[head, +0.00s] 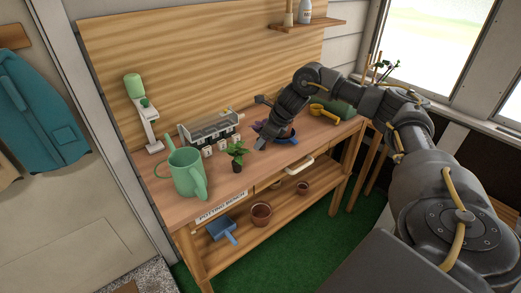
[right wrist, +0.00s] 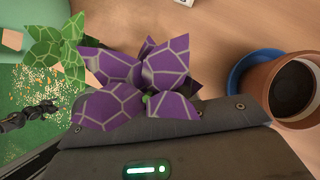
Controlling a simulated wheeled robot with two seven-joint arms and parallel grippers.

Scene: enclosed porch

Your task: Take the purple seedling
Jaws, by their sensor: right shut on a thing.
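The purple seedling (right wrist: 150,78) has broad purple leaves with pale veins and fills the middle of the right wrist view. In the head view a little of its purple (head: 259,126) shows beside my right gripper (head: 266,132), which is low over the workbench. My right gripper (right wrist: 165,125) is shut on the seedling; its dark jaw hides the seedling's lower part. A terracotta pot (right wrist: 272,92) with dark soil inside stands on a blue saucer (right wrist: 240,68), to the right of the jaw.
A green seedling (head: 237,154) stands close in front. A green watering can (head: 187,172), a clear-sided box (head: 211,130) and a green-topped dispenser (head: 140,108) stand on the left of the workbench (head: 220,187).

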